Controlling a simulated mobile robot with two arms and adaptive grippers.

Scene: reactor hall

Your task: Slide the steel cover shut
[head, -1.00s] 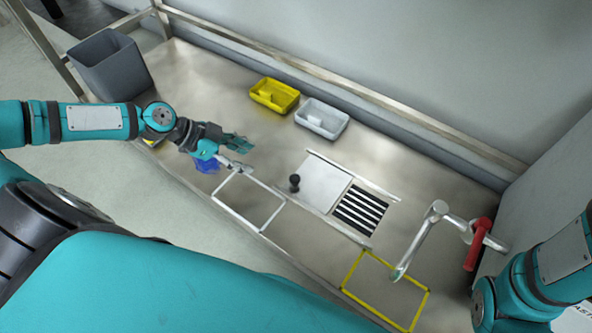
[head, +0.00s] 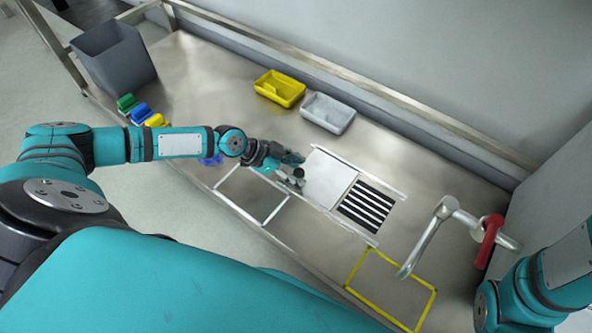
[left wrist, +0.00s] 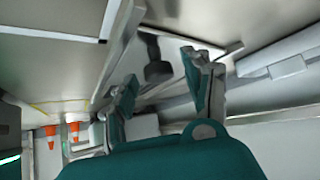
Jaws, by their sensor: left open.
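The steel cover (head: 329,180) is a flat plate between two rails on the bench in the head view. To its right lies an open slot with dark and light bars (head: 367,206), uncovered. The cover's dark knob (left wrist: 158,70) shows between my fingers in the left wrist view; in the head view it is partly hidden by the gripper. My left gripper (head: 291,171) is open at the cover's left edge, with its fingers (left wrist: 162,88) either side of the knob. I cannot tell if they touch it. My right gripper is out of view; only my right arm shows.
A yellow tray (head: 279,88) and a white tray (head: 327,113) stand behind the cover. A silver pipe with a red handle (head: 489,241) is at the right. White (head: 252,221) and yellow (head: 347,288) outlines mark the bench front. A grey bin (head: 116,62) stands back left.

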